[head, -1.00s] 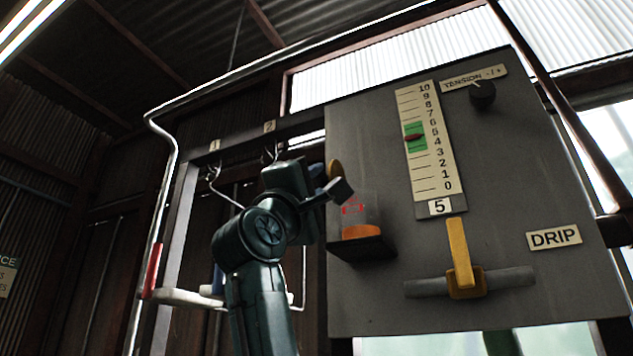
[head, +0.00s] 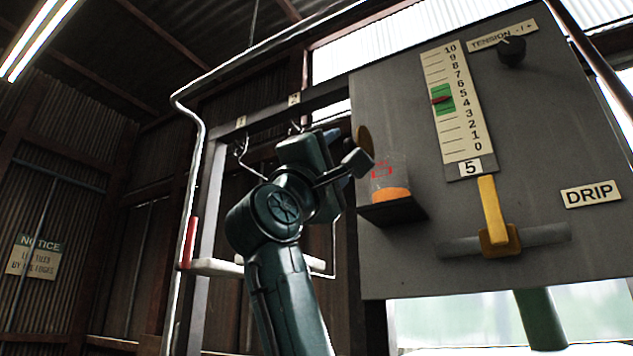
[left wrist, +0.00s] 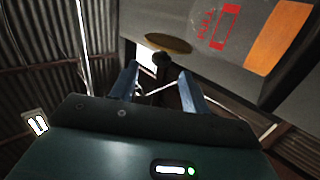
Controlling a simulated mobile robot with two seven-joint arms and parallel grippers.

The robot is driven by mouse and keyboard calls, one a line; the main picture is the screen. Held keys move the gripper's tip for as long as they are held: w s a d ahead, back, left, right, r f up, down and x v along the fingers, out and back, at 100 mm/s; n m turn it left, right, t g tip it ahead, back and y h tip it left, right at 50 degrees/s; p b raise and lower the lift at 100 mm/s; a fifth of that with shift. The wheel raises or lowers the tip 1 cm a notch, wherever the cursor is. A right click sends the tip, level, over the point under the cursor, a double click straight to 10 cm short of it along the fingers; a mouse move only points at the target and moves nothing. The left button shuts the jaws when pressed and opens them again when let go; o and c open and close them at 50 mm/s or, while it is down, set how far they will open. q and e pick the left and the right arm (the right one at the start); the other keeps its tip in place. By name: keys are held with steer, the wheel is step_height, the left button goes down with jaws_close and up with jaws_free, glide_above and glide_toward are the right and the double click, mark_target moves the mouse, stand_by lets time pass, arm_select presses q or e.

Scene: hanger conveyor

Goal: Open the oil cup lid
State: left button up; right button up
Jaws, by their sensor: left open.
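The oil cup (head: 391,178) is a clear cup with red marks and orange oil at its bottom. It also shows in the left wrist view (left wrist: 240,38). Its lid (head: 362,140), a yellow-brown disc, stands tilted up at the cup's upper left, not flat over the top. In the left wrist view the lid (left wrist: 168,44) is just beyond a dark knob (left wrist: 161,60). My left gripper (left wrist: 158,66) is open, its blue fingers on either side of the knob; contact cannot be told. In the head view, my left gripper (head: 345,168) is beside the cup, partly hidden by my wrist.
The cup stands on a dark shelf (head: 392,212) on a grey panel (head: 420,255). The panel carries a scale (head: 455,110), a tension knob (head: 511,51), a yellow lever (head: 491,208) and a DRIP label (head: 591,194). A rail with numbered hooks (head: 243,155) runs behind my left arm.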

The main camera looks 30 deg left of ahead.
arm_select(q)
steer(key=b+v, duration=0.2)
steer(key=v, duration=0.7)
steer(key=shift+s+f, duration=0.2)
steer(key=shift+s, duration=0.05)
arm_select(e)
steer(key=shift+s+d+r+t, duration=0.4)
steer(key=shift+s+d+t, duration=0.2)
steer(key=shift+s+d, duration=0.1)
steer(key=shift+f, duration=0.2)
